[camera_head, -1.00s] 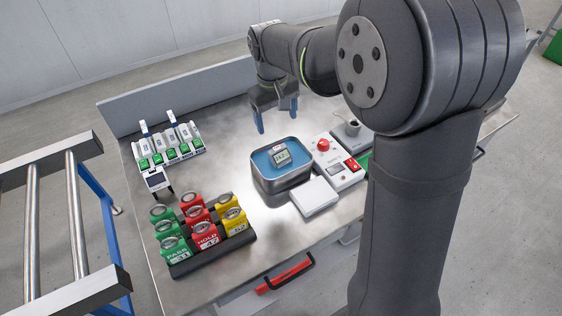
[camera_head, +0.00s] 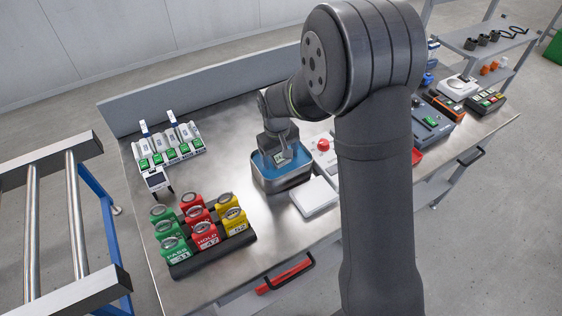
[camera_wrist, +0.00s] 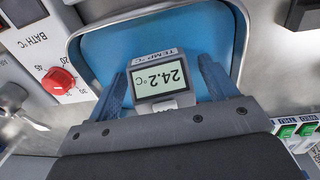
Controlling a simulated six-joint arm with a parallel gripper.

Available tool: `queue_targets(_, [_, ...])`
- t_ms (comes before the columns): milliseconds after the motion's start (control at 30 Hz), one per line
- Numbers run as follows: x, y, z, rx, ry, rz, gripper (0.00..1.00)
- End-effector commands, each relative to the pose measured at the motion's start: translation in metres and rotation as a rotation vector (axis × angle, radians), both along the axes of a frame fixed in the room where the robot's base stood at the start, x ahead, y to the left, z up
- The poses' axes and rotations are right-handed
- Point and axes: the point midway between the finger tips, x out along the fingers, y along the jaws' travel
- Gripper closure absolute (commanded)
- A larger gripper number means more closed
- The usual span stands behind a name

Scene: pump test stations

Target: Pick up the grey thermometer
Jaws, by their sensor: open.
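The grey thermometer (camera_wrist: 163,79) has a display reading 24.2 °C and sits at the blue water bath (camera_wrist: 105,52). In the wrist view it lies between the two blue fingers of my gripper (camera_wrist: 165,85), which are apart, one on each side. Whether the fingers touch it cannot be told. In the head view my gripper (camera_head: 278,158) is over the metal-walled bath (camera_head: 282,184), and the thermometer (camera_head: 281,157) shows only partly behind the gripper.
A control box with a red knob (camera_wrist: 58,81) stands beside the bath. A white square plate (camera_head: 315,196) lies in front of it. A rack of green, red and yellow tags (camera_head: 212,252) is at front left. White devices (camera_head: 172,147) stand at back left.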

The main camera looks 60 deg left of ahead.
Motion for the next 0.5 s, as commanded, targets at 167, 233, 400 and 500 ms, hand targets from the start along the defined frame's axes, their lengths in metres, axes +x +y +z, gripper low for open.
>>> queue_targets(167, [0.0014,0.0,-0.0154,0.0,0.0,-0.001,0.22])
queue_targets(233, [0.0015,0.0002,-0.016,0.001,0.0,-0.001,0.22])
queue_targets(400, [0.0015,0.0001,-0.0156,0.001,0.0,-0.001,0.28])
queue_targets(500, [0.0015,0.0001,-0.0155,0.001,0.0,-0.001,0.47])
